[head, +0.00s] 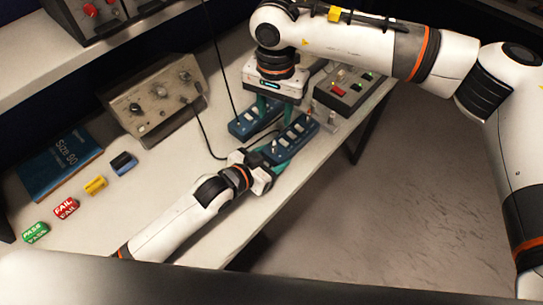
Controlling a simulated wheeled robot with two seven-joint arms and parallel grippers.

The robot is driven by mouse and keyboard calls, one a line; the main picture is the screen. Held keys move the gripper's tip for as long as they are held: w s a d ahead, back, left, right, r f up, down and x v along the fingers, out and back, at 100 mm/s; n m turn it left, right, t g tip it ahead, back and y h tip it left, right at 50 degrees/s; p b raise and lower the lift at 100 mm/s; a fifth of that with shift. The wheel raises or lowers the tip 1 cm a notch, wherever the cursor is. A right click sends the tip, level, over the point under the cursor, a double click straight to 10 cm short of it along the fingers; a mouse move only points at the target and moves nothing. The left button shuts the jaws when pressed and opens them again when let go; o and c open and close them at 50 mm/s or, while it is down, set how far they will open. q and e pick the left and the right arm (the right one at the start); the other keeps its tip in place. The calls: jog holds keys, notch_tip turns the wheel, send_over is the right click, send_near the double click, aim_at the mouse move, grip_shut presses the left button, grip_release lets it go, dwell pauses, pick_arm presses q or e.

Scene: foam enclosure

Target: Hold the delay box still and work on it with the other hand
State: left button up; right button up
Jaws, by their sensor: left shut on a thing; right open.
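Two blue boxes with pale switches or knobs on top are on the white bench in the head view. I take the nearer blue box (293,138) as the delay box, though no label is readable. My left gripper (271,160) is shut on the near left end of this box. My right gripper (279,111) comes down from above with its teal fingers open, over the area between the nearer box and the farther blue box (243,127). Its body hides part of the farther box, and I cannot tell whether its fingertips touch anything.
A beige instrument with knobs (158,98) stands behind left, with a black cable running to the boxes. A grey box with red and green buttons (346,92) is at the right. A blue book (60,162), eraser-like blocks (95,185) and PASS and FAIL tags (66,209) lie left.

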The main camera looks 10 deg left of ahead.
notch_tip(320, 180, up, 5)
jog(key=shift+r, duration=0.1)
pick_arm(q)
jog(key=o, duration=1.4)
